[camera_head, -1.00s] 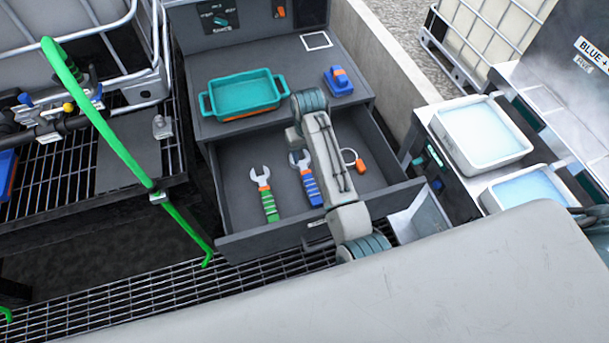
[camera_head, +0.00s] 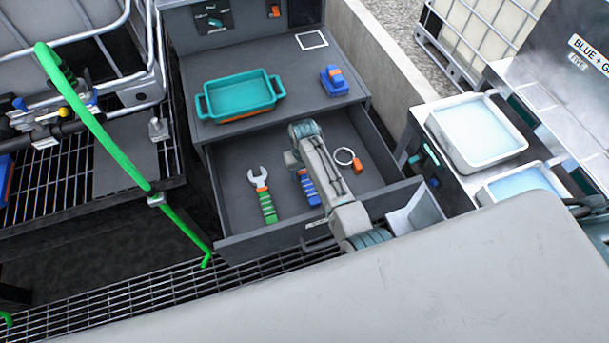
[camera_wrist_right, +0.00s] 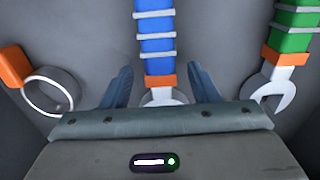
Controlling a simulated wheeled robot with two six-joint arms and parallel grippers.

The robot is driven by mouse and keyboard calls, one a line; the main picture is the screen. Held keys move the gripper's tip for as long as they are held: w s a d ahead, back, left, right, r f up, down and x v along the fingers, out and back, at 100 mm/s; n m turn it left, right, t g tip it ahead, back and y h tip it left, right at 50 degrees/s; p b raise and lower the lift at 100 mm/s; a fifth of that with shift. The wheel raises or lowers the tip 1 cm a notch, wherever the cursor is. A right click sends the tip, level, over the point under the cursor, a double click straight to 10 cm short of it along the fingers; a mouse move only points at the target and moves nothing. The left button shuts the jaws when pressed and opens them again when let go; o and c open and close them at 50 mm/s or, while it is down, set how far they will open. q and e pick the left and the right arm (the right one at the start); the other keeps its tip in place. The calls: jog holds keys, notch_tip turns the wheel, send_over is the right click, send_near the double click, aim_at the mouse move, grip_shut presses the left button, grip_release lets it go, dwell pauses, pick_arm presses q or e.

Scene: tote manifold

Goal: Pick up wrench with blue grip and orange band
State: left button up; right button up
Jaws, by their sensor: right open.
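The wrench with the blue grip (camera_head: 309,189) and orange band lies in the open grey drawer (camera_head: 233,160), its head hidden behind my right arm in the head view. In the right wrist view its blue grip (camera_wrist_right: 156,32) runs up from the orange band (camera_wrist_right: 160,80), and its metal head is partly hidden by my gripper body. My right gripper (camera_wrist_right: 160,82) is open, with one finger on each side of the wrench near the band; I cannot tell how far above it they are. In the head view the fingers are hidden by the arm. My left gripper is not in view.
A green-grip wrench (camera_head: 267,203) lies left of the blue one in the head view. A ring with an orange tag (camera_head: 346,157) lies to its right. Drawer walls surround them. A teal tray (camera_head: 240,95) and a blue-orange block (camera_head: 334,81) sit on the top.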

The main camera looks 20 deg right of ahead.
jog(key=shift+f, duration=0.45)
jog(key=c, duration=1.1)
jog(key=shift+c, duration=0.4)
jog(key=shift+r, duration=0.15)
